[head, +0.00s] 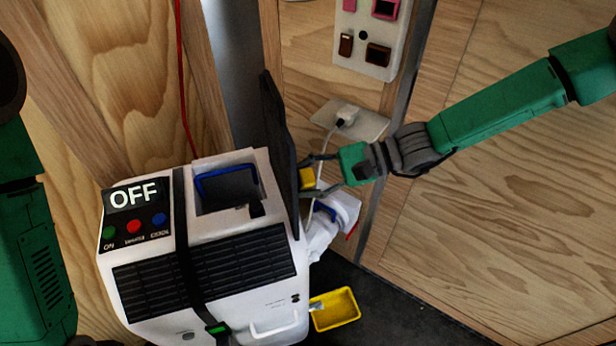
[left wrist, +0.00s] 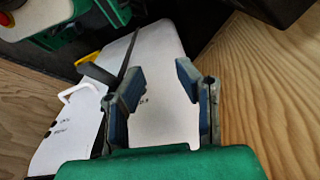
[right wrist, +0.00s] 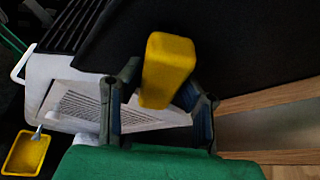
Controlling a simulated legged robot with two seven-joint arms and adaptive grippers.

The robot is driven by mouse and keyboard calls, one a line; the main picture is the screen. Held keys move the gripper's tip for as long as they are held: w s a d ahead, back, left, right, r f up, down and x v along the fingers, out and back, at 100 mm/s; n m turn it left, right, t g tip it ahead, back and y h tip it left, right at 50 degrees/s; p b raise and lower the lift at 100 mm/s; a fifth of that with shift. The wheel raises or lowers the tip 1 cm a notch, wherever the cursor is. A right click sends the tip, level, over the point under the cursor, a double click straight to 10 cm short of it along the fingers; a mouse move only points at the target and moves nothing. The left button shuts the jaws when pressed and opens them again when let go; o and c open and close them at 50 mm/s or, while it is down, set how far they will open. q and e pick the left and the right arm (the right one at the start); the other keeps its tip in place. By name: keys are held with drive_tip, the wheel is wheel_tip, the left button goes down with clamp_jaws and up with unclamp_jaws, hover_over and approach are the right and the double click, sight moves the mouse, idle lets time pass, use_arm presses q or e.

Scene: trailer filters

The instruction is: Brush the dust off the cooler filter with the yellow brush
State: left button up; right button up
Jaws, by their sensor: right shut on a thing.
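The white cooler (head: 245,255) stands at the lower middle of the head view, its display reading OFF. A dark flat panel (head: 281,150), which looks like the cooler filter, stands upright along its right side; it fills much of the right wrist view (right wrist: 255,60). I cannot make out dust on it. My right gripper (head: 322,174) is shut on the yellow brush (right wrist: 167,70), close to the panel; I cannot tell if they touch. Bristles are hidden. My left gripper (left wrist: 152,82) is open and empty, with a white surface beyond its fingers.
A yellow tray-like pan (head: 335,308) lies on the dark floor right of the cooler. A white and blue object (head: 335,220) sits under the right gripper. A white plug (head: 347,114) and a switch panel (head: 370,35) are on the wooden wall behind.

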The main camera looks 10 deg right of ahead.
drive_tip(key=shift+w+b, duration=0.55)
drive_tip(key=shift+w, duration=1.45)
drive_tip(key=shift+s+a+p, duration=0.2)
drive_tip(key=shift+s+p, duration=0.1)
drive_tip(key=shift+s, duration=1.85)
drive_tip(key=shift+w+d+r+p, duration=0.15)
drive_tip(key=shift+d+p, duration=0.15)
drive_tip(key=shift+d, duration=0.35)
drive_tip(key=d, duration=0.3)
drive_tip(key=d+p, duration=0.1)
drive_tip(key=shift+w+d, duration=0.35)
drive_tip(key=shift+d, duration=0.05)
